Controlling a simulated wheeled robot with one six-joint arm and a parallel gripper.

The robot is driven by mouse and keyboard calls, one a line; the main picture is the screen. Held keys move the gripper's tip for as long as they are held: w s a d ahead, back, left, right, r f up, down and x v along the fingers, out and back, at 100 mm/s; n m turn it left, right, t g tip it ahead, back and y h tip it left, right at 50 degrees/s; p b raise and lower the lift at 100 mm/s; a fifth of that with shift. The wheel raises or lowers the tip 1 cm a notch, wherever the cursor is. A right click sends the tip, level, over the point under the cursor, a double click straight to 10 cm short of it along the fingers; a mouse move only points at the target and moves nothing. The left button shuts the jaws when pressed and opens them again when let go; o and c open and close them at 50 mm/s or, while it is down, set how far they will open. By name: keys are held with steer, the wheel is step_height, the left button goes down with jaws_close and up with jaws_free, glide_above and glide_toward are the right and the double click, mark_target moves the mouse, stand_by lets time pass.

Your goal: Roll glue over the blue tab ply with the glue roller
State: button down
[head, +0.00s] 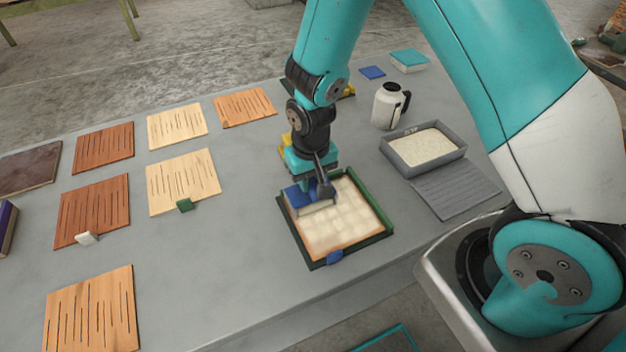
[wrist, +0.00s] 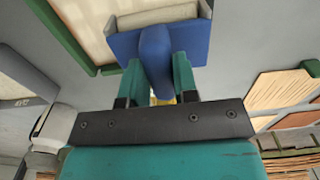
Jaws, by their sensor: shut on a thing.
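The blue tab ply (head: 345,222) lies in a dark frame with green edges (head: 372,203). My gripper (head: 311,187) is shut on the handle of the glue roller (head: 294,197). The roller is over the ply's back left part; contact is unclear. In the wrist view its blue handle (wrist: 155,55) is between my fingers, with the pale roller sleeve (wrist: 165,17) beyond.
A grey glue tray (head: 464,154) with a ribbed ramp (head: 455,188) stands right of the frame. A white jug (head: 388,106) is behind it. Several slotted ply sheets (head: 182,181) lie to the left. The table is clear between them and the frame.

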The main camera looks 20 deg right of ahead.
steer(key=shift+f, duration=0.1)
step_height(320, 180, up, 7)
steer(key=p, duration=0.6)
stand_by(0.6)
steer(key=shift+f+b, duration=2.1)
steer(key=shift+f, duration=0.6)
steer(key=shift+f+b, duration=0.55)
steer(key=shift+f, duration=0.2)
steer(key=shift+s, duration=0.1)
